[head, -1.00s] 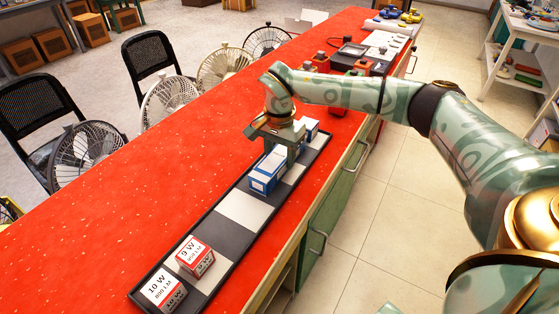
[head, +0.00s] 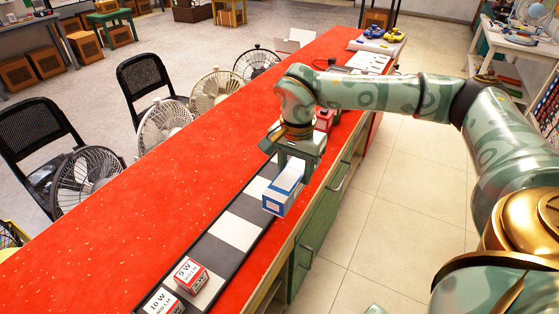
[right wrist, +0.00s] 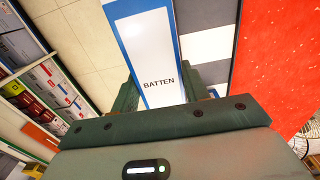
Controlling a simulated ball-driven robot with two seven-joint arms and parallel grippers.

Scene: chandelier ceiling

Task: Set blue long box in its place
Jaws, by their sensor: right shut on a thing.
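The blue long box (head: 283,191) is blue and white. Its white face reads BATTEN in the right wrist view (right wrist: 150,55). My right gripper (head: 296,165) is shut on it from above, and the fingers show on both sides of it in the wrist view. The box appears held above the front edge of the strip. The long dark strip (head: 212,252), with white squares such as this one (head: 236,231), lies along the red counter. Part of the strip is hidden behind the box and arm. My left gripper is not in view.
A 9 W box (head: 190,274) and a 10 W box (head: 160,303) stand at the strip's near end. Red items (head: 324,119) are partly behind my arm. Fans and chairs line the counter's far side. The red counter (head: 130,215) left of the strip is clear.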

